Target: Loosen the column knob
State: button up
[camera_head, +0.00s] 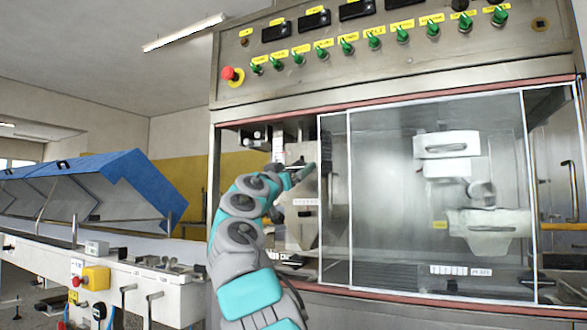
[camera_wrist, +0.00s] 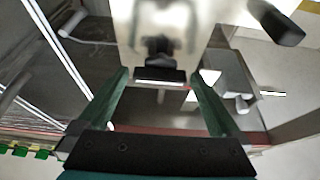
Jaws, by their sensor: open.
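My gripper (camera_wrist: 160,74) is open in the wrist view, its two green fingers spread with nothing seen held between them. Beyond the fingertips, a dark knob-like part (camera_wrist: 159,50) stands on a pale metal plate (camera_wrist: 190,14), roughly centred in the gap. I cannot tell whether the fingers reach around it. Another black knob or handle (camera_wrist: 276,22) sticks out at the upper right; which one is the column knob is unclear. In the head view, my gripper (camera_head: 300,174) is inside the machine's left opening, and my arm and gripper hide much of the knob area.
A clear sliding panel (camera_head: 400,210) covers the opening right of my arm. Green switches (camera_head: 345,46) and a red stop button (camera_head: 228,73) sit above. A white conveyor (camera_head: 150,285) with a raised blue cover (camera_head: 120,180) stands left. A small metal box (camera_wrist: 228,75) lies beside the right finger.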

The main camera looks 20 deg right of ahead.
jog(key=c, duration=1.2)
jog(key=shift+s+r+n, duration=0.1)
jog(key=shift+n, duration=0.2)
jog(key=n+t+y, duration=0.1)
jog(key=n, duration=0.2)
jog(key=shift+n+t, duration=0.3)
jog(key=shift+t, duration=0.1)
jog(key=n+y, duration=0.1)
jog(key=n, duration=0.1)
jog(key=n+t+y+p, duration=0.1)
jog(key=n, duration=0.2)
jog(key=shift+s+r+y, duration=0.1)
jog(key=shift+r+y, duration=0.1)
jog(key=shift+y, duration=0.1)
jog(key=n+y, duration=0.1)
jog(key=n, duration=0.2)
jog(key=n+y+p, duration=0.1)
jog(key=n+y, duration=0.1)
jog(key=n, duration=0.1)
jog(key=shift+a+f+n+t, duration=0.1)
jog(key=shift+f+n+t, duration=0.05)
jog(key=shift+n+t, duration=0.2)
jog(key=shift+n+y, duration=0.6)
jog(key=shift+n, duration=0.65)
jog(key=shift+n+g, duration=0.45)
jog(key=shift+n, duration=0.35)
